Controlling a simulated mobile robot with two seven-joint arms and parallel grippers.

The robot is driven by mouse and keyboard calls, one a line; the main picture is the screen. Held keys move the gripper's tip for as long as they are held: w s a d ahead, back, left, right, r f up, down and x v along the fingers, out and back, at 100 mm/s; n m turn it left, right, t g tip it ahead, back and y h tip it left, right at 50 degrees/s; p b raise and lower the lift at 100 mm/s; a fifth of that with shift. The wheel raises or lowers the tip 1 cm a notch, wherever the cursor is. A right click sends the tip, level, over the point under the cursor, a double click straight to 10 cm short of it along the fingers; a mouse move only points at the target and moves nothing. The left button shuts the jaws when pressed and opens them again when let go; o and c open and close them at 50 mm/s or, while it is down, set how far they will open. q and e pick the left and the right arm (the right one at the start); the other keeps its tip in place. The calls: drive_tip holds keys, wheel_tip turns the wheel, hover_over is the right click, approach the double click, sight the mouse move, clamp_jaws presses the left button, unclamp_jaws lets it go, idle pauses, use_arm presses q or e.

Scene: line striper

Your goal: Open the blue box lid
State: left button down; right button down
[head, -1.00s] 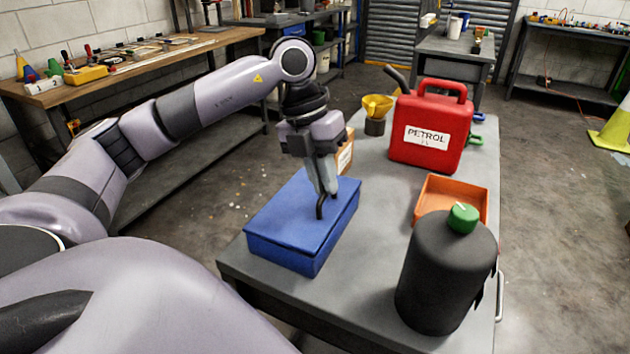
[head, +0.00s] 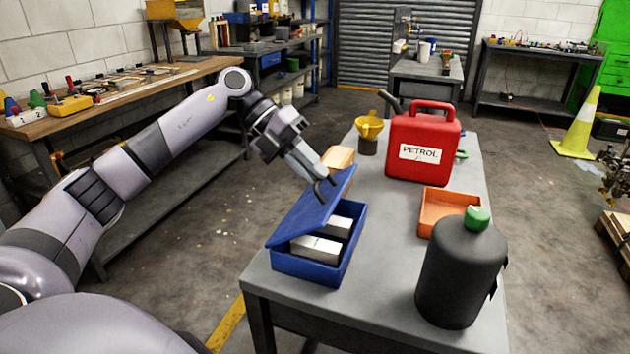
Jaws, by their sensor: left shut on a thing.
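The blue box (head: 312,272) stands at the near left of the grey table. Its blue lid (head: 305,212) is tilted up, raised on the right side and low on the left. Pale silvery blocks (head: 318,248) show inside the box. My left gripper (head: 325,185) is at the raised far part of the lid, shut on the lid's edge; its fingertips are small and partly merge with the lid. My right gripper is not in view.
On the table (head: 385,270) are a red petrol can (head: 423,145), a yellow funnel (head: 369,128), an orange tray (head: 430,222), a black bottle with a green cap (head: 460,270) and a cardboard box (head: 338,158). A workbench (head: 130,90) stands at the left.

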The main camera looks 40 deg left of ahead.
use_arm(q)
drive_tip(key=s+a+f+t+h+b, duration=0.2)
drive_tip(key=s+a+t+h+b, duration=0.1)
drive_tip(key=a+h+b, duration=0.8)
drive_tip(key=shift+s+a+f+t+h+b, duration=0.2)
drive_tip(key=shift+s+a+t+h+b, duration=0.25)
drive_tip(key=shift+b, duration=0.3)
drive_tip(key=shift+w+g, duration=0.1)
drive_tip(key=shift+g, duration=0.15)
drive_tip(key=c, duration=1.2)
unclamp_jaws()
drive_tip(key=b+v, duration=0.1)
drive_tip(key=v, duration=0.6)
drive_tip(key=shift+f, duration=0.1)
